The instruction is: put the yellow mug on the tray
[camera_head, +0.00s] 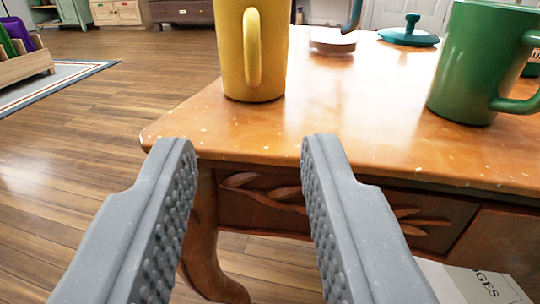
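The yellow mug (253,62) stands upright near the left front corner of a wooden table; its top is cut off by the picture's edge. Its handle faces me. My gripper (240,150) is open and empty, its two grey fingers spread wide in front of the table edge. The mug is beyond the fingertips, between their lines and apart from them. I cannot make out a tray for certain in this view.
A green mug (468,65) stands on the wooden table (360,130) to the right. A teal lid-like object (408,32) lies farther back. A box (482,285) with lettering is below the table at right. Wooden floor is open at left.

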